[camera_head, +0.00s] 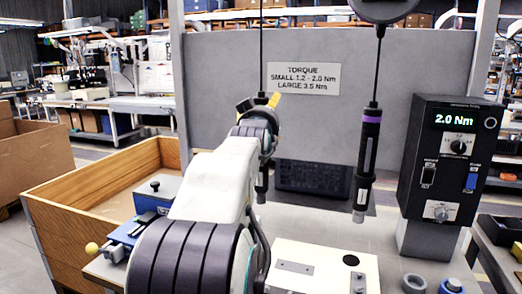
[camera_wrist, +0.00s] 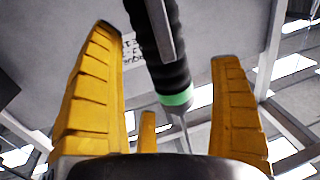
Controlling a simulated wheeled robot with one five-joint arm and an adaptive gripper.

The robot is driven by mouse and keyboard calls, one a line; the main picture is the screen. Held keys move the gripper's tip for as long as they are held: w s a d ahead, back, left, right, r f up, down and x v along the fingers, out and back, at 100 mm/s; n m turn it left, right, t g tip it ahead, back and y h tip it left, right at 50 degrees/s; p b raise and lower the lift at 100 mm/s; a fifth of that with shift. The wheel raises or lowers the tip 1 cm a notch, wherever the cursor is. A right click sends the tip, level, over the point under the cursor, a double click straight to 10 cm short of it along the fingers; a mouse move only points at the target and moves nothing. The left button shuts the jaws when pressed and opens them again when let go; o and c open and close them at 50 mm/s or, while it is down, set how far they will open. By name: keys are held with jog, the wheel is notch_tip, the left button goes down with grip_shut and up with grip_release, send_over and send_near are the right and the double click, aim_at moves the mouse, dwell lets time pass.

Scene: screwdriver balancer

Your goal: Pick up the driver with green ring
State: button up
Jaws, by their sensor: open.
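The driver with the green ring (camera_wrist: 176,99) hangs on a thin cable. In the wrist view its dark body runs from the top edge down between my yellow fingers, with clear gaps on both sides. In the head view my arm hides its ring and most of its body; only its lower part (camera_head: 262,184) shows beside the arm. My gripper (camera_wrist: 166,48) is open around the driver's line, and I cannot tell how deep the driver sits between the fingers. In the head view my gripper (camera_head: 261,100) is at the cable, below the overhead hardware.
A driver with a purple ring (camera_head: 371,116) hangs to the right. A torque controller (camera_head: 440,160) reading 2.0 Nm stands further right. A grey panel with a torque sign (camera_head: 304,78) is behind. A wooden crate (camera_head: 60,218) and a white plate (camera_head: 330,268) are below.

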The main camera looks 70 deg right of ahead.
jog(key=shift+x, duration=0.95)
jog(key=shift+c, duration=0.5)
jog(key=c, duration=1.2)
jog(key=shift+r, duration=0.15)
jog(key=shift+c, duration=0.3)
